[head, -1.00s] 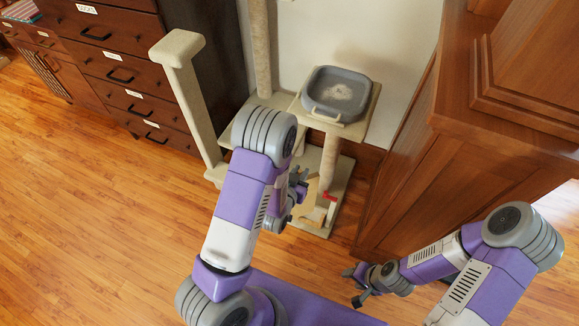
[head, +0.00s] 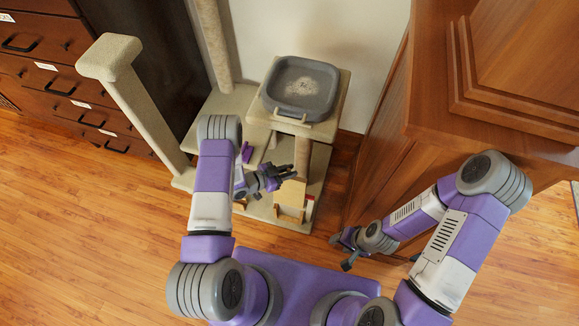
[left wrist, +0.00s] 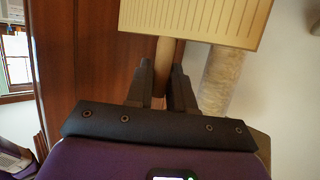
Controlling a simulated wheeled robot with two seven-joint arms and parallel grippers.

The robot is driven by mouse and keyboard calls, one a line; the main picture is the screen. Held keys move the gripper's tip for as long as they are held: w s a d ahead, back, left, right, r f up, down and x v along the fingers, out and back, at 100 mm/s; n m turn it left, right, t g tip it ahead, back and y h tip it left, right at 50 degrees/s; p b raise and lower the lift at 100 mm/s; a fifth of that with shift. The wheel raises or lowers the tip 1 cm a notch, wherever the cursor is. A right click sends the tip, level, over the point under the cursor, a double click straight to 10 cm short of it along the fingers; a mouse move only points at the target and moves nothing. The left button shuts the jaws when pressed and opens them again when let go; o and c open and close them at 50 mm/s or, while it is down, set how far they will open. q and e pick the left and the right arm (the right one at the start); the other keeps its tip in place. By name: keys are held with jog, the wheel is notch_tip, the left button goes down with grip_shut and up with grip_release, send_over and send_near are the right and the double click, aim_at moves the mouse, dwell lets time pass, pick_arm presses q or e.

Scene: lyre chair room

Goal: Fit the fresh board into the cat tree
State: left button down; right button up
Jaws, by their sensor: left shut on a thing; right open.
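The cat tree (head: 322,178) has a beige base, posts and a square upper platform carrying a grey tray. A tan board (head: 290,194) stands low in front of the sisal post, just below my left gripper (head: 284,174). In the left wrist view the board's ribbed face (left wrist: 195,18) fills the top, and my left gripper (left wrist: 160,68) is shut on a round wooden handle (left wrist: 163,62) at its edge. Whether the board's lower edge touches the base is unclear. My right gripper (head: 347,248) is open and empty, low beside the cabinet.
A tall wooden cabinet (head: 385,150) bounds the right. Dark drawers (head: 60,90) stand at left. Wooden floor (head: 100,230) is clear at front left.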

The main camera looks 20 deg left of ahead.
pick_arm(q)
jog(key=shift+s, duration=0.1)
dwell(0.3)
jog(key=shift+a+f, duration=0.1)
notch_tip(320, 180, down, 6)
jog(key=b, duration=0.5)
jog(key=shift+r+b, duration=0.2)
jog(key=shift+b, duration=0.2)
dwell(1.3)
